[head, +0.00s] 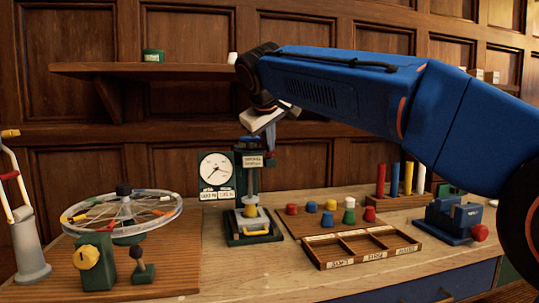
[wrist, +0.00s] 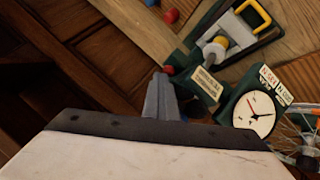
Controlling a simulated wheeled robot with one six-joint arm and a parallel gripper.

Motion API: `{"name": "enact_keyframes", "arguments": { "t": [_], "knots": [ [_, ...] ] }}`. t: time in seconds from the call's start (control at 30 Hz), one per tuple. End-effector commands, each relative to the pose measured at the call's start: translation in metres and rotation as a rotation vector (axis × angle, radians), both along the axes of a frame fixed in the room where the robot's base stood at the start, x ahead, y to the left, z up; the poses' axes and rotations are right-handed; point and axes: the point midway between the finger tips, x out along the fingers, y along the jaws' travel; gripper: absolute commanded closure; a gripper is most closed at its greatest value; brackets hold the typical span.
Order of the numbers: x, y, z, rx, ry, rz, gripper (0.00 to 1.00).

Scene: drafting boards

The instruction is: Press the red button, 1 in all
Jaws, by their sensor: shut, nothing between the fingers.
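A small red button-like part (wrist: 168,70) shows in the wrist view at the head of the green press (wrist: 205,88), right by my fingertips. In the head view the press (head: 252,160) stands mid-table, and the red part is hardly visible there. My gripper (head: 270,140) is shut and empty, pointing down at the top right of the press head. Its closed grey fingers also show in the wrist view (wrist: 160,92). I cannot tell whether they touch the red part.
A round dial (head: 216,171) stands left of the press. A spoked wheel (head: 122,212) is further left. Several coloured pegs (head: 327,219) and a wooden sorting tray (head: 345,262) lie to the right, with a blue vise (head: 450,220) beyond. A shelf (head: 180,70) runs along the wall behind.

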Motion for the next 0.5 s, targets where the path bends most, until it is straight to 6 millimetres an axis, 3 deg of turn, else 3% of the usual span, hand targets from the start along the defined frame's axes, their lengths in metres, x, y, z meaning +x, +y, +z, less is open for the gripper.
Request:
{"name": "enact_keyframes", "arguments": {
  "t": [0.5],
  "knots": [
    [0.0005, 0.0004, -0.0105, -0.005, 0.009, -0.001, 1.0]
  ]
}}
